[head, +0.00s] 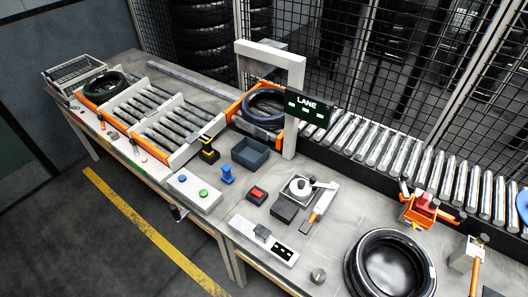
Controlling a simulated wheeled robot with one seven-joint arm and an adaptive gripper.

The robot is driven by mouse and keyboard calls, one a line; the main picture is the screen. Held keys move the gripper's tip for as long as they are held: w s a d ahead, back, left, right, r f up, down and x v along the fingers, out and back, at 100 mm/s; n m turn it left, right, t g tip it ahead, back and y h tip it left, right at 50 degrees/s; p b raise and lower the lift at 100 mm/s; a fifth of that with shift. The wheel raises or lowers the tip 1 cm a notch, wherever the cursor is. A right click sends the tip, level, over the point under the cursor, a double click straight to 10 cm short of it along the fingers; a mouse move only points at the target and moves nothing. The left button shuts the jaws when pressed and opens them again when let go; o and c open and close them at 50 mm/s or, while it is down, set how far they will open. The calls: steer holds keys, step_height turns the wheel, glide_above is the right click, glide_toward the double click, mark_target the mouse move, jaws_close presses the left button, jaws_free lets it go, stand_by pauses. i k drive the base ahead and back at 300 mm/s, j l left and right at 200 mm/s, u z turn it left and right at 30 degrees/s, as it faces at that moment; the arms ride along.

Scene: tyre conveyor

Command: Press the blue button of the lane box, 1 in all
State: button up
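The lane box, a white box (192,197), lies near the front edge of the table, left of the middle in the head view. Its top carries a blue button (182,178) at the left end and a green button (204,193) to the right of it. Nothing touches or covers either button. A black sign reading LANE (308,106), with green marks, hangs on the white gantry (290,135) over the conveyor. My gripper is not in view.
A blue stamp-like piece (227,174) and a black-and-yellow device (209,151) stand close to the box. Roller conveyor (400,155) runs behind.

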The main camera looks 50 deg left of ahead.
mark_target(183, 178)
steer(key=u, duration=2.7)
